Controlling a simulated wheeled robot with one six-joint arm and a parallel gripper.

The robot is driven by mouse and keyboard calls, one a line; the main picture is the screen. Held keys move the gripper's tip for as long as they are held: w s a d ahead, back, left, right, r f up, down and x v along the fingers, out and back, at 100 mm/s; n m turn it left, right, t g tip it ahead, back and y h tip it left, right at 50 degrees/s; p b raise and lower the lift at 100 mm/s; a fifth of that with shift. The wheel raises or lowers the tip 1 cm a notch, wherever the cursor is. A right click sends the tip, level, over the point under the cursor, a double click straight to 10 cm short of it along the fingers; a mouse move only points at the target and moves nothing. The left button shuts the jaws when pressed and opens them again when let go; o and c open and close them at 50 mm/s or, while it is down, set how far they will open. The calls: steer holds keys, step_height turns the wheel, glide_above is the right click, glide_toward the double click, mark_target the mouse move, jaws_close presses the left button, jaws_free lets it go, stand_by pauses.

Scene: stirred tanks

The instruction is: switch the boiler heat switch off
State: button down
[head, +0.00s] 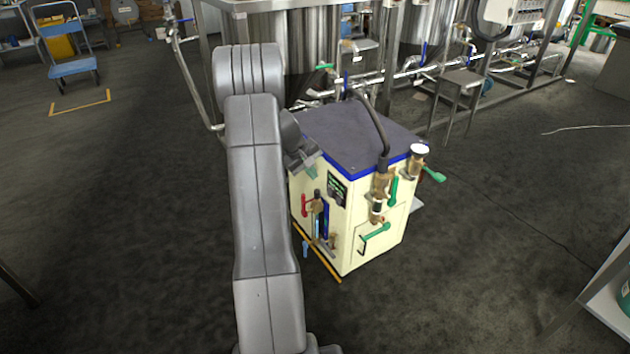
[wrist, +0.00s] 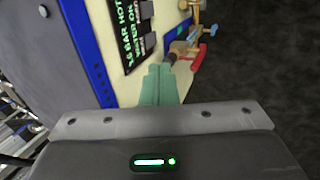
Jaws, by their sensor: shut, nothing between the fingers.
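The boiler is a cream cabinet (head: 376,220) with a dark top and blue trim, standing on the floor right of my arm. In the wrist view its cream side (wrist: 170,12) carries a dark label plate (wrist: 124,35) with green lettering. Two small dark switch-like blocks sit beside the plate, an upper one (wrist: 147,14) and a lower one (wrist: 151,42). I cannot tell which is the heat switch or how it is set. My gripper (wrist: 163,70) has green fingers, shut and empty, pointing at the panel just below the lower block. I cannot tell whether they touch it.
A red-handled valve (head: 304,205) and brass fittings are on the same side of the boiler. Green-handled valves (head: 376,235) and a black hose (head: 373,118) are on its right face. Steel tanks (head: 308,40) and pipework stand behind.

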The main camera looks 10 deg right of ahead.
steer(key=v, duration=0.2)
steer(key=shift+d+r, duration=0.15)
steer(key=shift+r, duration=0.25)
steer(key=shift+f, duration=0.1)
